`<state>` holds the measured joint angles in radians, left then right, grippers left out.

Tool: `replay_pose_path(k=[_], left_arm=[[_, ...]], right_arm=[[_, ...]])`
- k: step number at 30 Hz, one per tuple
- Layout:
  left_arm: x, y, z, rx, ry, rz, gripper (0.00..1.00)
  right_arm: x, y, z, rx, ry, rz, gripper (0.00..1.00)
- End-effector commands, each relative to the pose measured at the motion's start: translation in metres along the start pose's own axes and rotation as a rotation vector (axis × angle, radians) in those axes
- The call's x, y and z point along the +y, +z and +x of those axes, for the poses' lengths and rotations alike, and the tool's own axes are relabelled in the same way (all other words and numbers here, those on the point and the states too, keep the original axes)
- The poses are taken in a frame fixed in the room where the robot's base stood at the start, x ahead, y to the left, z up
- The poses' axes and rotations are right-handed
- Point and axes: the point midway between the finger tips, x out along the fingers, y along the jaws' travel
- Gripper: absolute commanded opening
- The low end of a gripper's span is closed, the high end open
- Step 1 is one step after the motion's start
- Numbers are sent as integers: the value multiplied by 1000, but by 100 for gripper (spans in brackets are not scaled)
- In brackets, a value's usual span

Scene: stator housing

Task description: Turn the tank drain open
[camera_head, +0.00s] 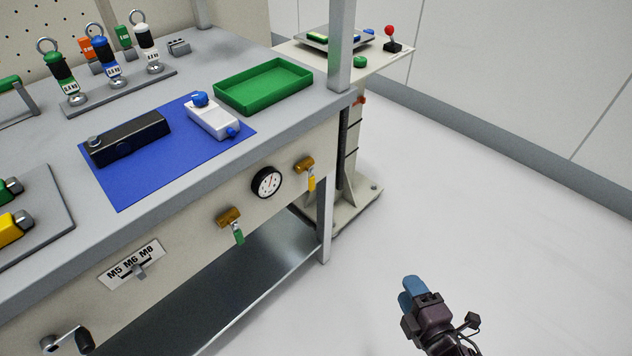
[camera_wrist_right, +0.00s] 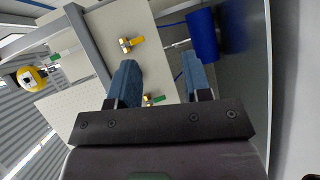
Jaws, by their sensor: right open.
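Two small brass valves sit on the bench's front panel in the head view. One has a yellow handle (camera_head: 311,181) hanging down, right of a round gauge; the other has a green handle (camera_head: 238,235) hanging down, left of it. I cannot tell from any marking which is the tank drain. My right gripper (camera_head: 411,290) is over the floor, right of the bench and apart from both valves. In the right wrist view, its two blue fingers (camera_wrist_right: 160,78) are spread and empty. A yellow-handled valve (camera_wrist_right: 128,44) and a green-handled valve (camera_wrist_right: 150,100) show beyond them. My left gripper is out of view.
The pressure gauge (camera_head: 266,182) is between the valves. A bench leg (camera_head: 326,222) and lower shelf (camera_head: 262,290) are below. A blue cylinder (camera_wrist_right: 203,35) shows in the wrist view. The floor (camera_head: 480,220) right of the bench is clear.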

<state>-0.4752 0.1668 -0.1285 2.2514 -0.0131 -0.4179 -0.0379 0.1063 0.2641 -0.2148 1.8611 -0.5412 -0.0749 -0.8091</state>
Motion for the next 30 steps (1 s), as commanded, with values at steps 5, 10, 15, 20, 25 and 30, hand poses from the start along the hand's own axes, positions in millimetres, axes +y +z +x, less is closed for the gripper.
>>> replay_pose_path(k=[5,10,15,20,25,30], left_arm=[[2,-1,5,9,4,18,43],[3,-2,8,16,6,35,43],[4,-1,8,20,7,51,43],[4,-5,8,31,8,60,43],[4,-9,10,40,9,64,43],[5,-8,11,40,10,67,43]], right_arm=[[20,-19,64,113,131,-441,45],[43,-40,118,191,276,-869,45],[65,-59,164,242,426,-1273,45],[79,-72,192,262,531,-1534,45],[86,-76,203,267,577,-1649,45],[88,-83,214,266,581,-1657,45]])
